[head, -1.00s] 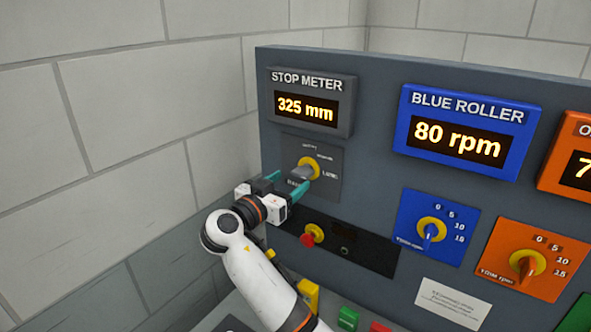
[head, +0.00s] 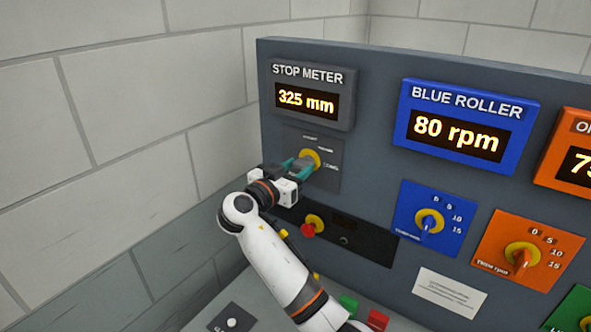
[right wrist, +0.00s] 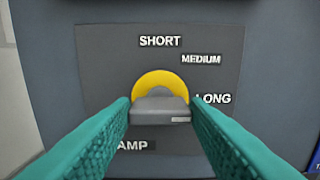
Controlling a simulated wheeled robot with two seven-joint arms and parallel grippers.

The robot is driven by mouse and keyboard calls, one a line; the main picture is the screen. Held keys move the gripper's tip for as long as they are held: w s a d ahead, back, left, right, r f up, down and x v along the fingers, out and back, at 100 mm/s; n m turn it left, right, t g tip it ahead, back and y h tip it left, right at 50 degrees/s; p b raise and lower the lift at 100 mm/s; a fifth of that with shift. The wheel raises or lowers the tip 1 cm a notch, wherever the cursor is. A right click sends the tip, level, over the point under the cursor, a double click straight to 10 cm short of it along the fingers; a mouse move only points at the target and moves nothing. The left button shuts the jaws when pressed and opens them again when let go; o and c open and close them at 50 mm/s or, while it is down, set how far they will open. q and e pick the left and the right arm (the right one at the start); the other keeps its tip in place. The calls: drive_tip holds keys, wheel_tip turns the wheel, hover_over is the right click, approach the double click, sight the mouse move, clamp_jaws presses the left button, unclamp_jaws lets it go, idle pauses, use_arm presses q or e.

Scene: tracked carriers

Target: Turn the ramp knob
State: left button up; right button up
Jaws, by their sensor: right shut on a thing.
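The ramp knob has a grey bar handle on a yellow round base (head: 311,157). It is mounted on a dark grey plate under the stop meter. In the right wrist view the yellow base (right wrist: 160,83) shows behind the grey handle (right wrist: 160,110), which lies level across the picture. A small pale mark is near its right end, on the LONG side. SHORT, MEDIUM and LONG are printed around it, with a partly hidden "AMP" below. My right gripper (head: 296,170) is shut on the handle, one teal finger on each side. My left gripper is not in view.
The stop meter display (head: 307,101) reads 325 mm above the knob. A red button on a yellow base (head: 311,226) sits just below my gripper. A block wall (head: 120,140) stands close on the left.

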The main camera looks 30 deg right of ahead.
drive_tip(key=shift+f+n+b, duration=0.1)
drive_tip(key=shift+n+b, duration=0.35)
drive_tip(key=shift+n, duration=1.35)
drive_tip(key=shift+w+n, duration=0.1)
drive_tip(key=shift+n, duration=2.6)
drive_tip(key=o, duration=1)
drive_tip(key=shift+a, duration=0.1)
